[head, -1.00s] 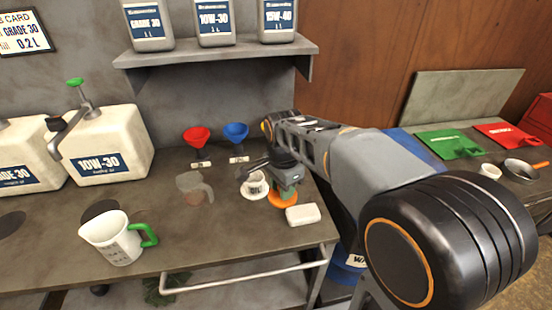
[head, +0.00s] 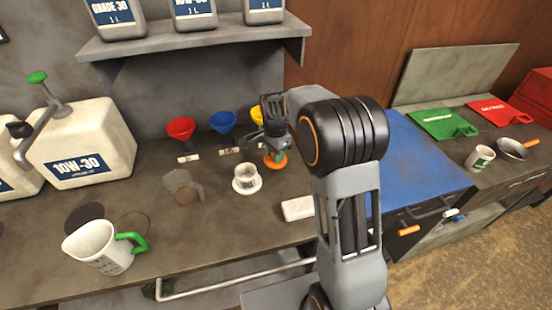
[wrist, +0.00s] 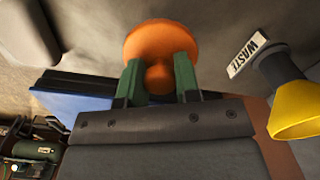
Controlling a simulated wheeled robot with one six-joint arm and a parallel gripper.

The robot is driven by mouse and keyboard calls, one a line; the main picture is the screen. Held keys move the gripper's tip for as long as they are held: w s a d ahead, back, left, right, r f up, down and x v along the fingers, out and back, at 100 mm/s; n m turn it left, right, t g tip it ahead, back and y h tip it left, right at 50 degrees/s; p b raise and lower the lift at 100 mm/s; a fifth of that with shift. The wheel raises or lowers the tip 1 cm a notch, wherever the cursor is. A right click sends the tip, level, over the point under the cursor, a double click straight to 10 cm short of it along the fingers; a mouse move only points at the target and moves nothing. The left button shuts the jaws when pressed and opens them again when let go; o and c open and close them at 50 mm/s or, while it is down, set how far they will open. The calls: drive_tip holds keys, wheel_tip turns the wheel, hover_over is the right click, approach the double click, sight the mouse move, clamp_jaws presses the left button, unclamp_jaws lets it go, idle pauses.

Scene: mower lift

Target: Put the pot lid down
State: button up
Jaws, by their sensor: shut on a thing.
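The pot lid (head: 275,163) is a round orange disc. In the wrist view the orange lid (wrist: 160,38) has a round knob between my two green fingertips. My gripper (head: 275,152) is shut on that knob, with the fingers also plain in the wrist view (wrist: 158,82). In the head view the lid is over the back right of the grey bench, behind and to the right of a small white cup (head: 246,175). I cannot tell whether the lid touches the bench.
The yellow funnel (wrist: 300,110) with a WASTE label (wrist: 248,58) is close to my gripper. Blue (head: 223,121) and red (head: 181,128) funnels stand left. A white block (head: 298,208) lies in front. A blue-topped cabinet (head: 420,160) stands right. A measuring jug (head: 100,247) is front left.

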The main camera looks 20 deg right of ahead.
drive_tip(key=shift+w+d+f, duration=0.2)
drive_tip(key=shift+w+f, duration=0.2)
drive_tip(key=shift+f, duration=0.15)
drive_tip(key=shift+w+d+f, duration=0.15)
drive_tip(key=shift+w+f, duration=0.25)
drive_tip(key=shift+f, duration=1.6)
drive_tip(key=shift+f, duration=0.15)
drive_tip(key=o, duration=0.9)
